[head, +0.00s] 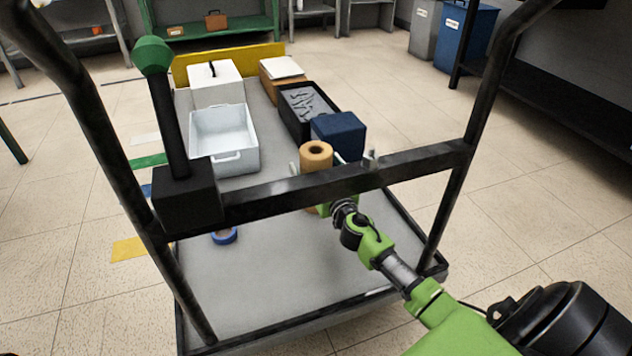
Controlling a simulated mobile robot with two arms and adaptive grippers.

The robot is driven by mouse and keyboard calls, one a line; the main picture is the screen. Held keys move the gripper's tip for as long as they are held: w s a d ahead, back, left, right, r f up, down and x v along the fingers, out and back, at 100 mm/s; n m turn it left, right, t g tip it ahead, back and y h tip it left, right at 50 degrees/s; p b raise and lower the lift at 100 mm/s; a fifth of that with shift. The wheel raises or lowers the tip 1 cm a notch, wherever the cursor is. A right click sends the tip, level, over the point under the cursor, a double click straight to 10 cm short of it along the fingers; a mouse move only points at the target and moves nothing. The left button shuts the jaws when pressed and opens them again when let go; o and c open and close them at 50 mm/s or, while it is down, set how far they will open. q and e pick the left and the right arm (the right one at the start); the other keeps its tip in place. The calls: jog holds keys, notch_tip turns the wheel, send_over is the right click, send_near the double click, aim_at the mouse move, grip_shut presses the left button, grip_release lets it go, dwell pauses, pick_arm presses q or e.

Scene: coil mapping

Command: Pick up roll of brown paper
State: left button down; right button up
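The roll of brown paper (316,156) stands upright on the grey cart, behind the black crossbar, which hides its middle. Its top with a dark core hole shows above the bar, and a bit of its side shows below. My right gripper (318,166) reaches in from the lower right, under the bar, to the roll. Light finger parts show on both sides of the roll, but the bar hides much of the gripper. I cannot tell whether the fingers touch the roll. My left gripper is not in view.
The crossbar (400,171) and posts stand close to my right arm. Near the roll are a blue box (338,133), a black bin (291,131) and a white tray (224,166). A blue tape roll (224,237) lies on the cart's mostly clear front (280,275).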

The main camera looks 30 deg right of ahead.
jog(key=shift+w, duration=0.1)
jog(key=c, duration=2)
jog(key=shift+r, duration=0.15)
jog(key=shift+c, duration=0.9)
